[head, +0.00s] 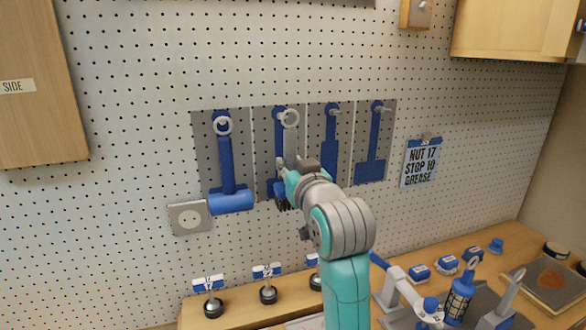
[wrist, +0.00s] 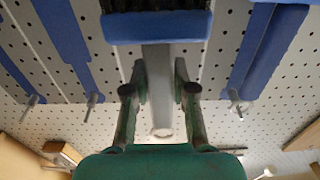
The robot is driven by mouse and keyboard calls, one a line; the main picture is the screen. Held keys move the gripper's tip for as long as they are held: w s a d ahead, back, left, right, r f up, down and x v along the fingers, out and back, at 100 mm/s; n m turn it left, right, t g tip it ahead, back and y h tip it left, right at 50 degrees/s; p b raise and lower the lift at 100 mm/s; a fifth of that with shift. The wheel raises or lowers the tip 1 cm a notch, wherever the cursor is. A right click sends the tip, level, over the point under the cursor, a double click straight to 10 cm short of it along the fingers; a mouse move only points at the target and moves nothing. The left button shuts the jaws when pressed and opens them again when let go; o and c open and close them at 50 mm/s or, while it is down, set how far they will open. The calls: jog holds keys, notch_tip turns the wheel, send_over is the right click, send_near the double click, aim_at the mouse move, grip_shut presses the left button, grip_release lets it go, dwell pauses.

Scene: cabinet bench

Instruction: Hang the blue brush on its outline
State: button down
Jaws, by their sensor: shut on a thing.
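The blue brush has a pale grey handle (head: 289,146) with a ring (head: 289,118) at its top. Its blue head and dark bristles (head: 282,204) hang downward, partly hidden by my gripper. My gripper (head: 284,175) is shut on the handle, and in the wrist view my fingers (wrist: 160,82) sit on both sides of the grey handle (wrist: 160,105), below the blue head (wrist: 157,26). The brush is upright in front of the second panel's blue outline (head: 278,140). The ring overlaps the peg area, slightly right of the outline's top; I cannot tell whether it is around the peg.
A blue mallet (head: 228,170) hangs on the panel to the left. Two panels to the right show bare blue outlines (head: 330,140) (head: 375,140) with pegs. A clipboard (head: 422,162) and an outlet (head: 189,217) flank the panels.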

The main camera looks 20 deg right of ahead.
jog(key=shift+w+f, duration=0.15)
jog(key=shift+w, duration=0.75)
jog(key=shift+w+f, duration=0.3)
jog(key=shift+w, duration=0.35)
jog(key=c, duration=0.9)
grip_release()
jog(key=shift+o, duration=0.2)
jog(key=shift+s, duration=0.1)
